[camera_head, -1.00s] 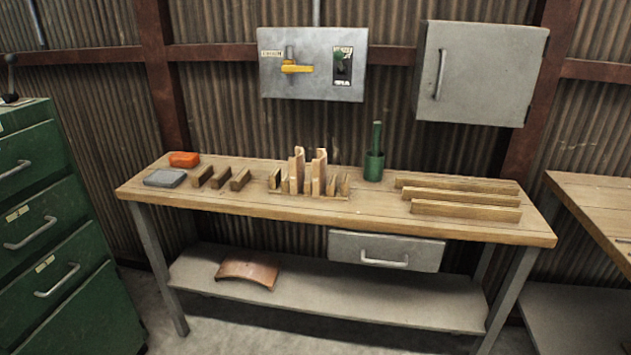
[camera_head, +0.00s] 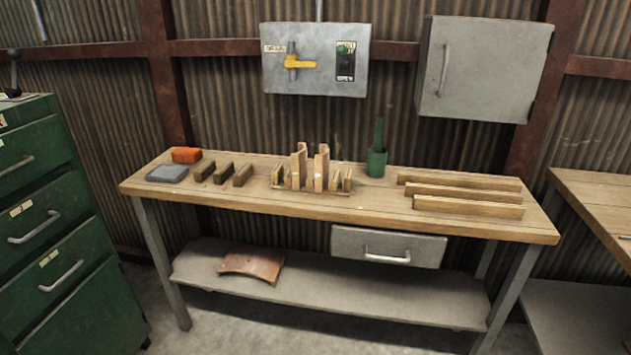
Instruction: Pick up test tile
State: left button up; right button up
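A curved brown plate (camera_head: 252,264) that looks like a tile lies arched on the lower shelf (camera_head: 340,298) of the workbench, left of the middle. Nothing touches it from above. A flat grey block (camera_head: 167,174) and an orange block (camera_head: 186,155) lie at the left end of the bench top. No label shows which thing is the test tile. Neither of my grippers is in view.
The workbench top (camera_head: 375,208) holds short wooden blocks (camera_head: 223,173), an upright wooden rack (camera_head: 312,174), a green cup (camera_head: 376,163) and long wooden bars (camera_head: 467,206). A drawer (camera_head: 387,247) hangs under the top. A green cabinet (camera_head: 75,285) stands left. The shelf's right part is clear.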

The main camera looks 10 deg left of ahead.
aim_at(298, 160)
jog(key=k, duration=0.3)
jog(key=u, duration=0.75)
jog(key=i, duration=1.3)
jog(key=z, duration=0.55)
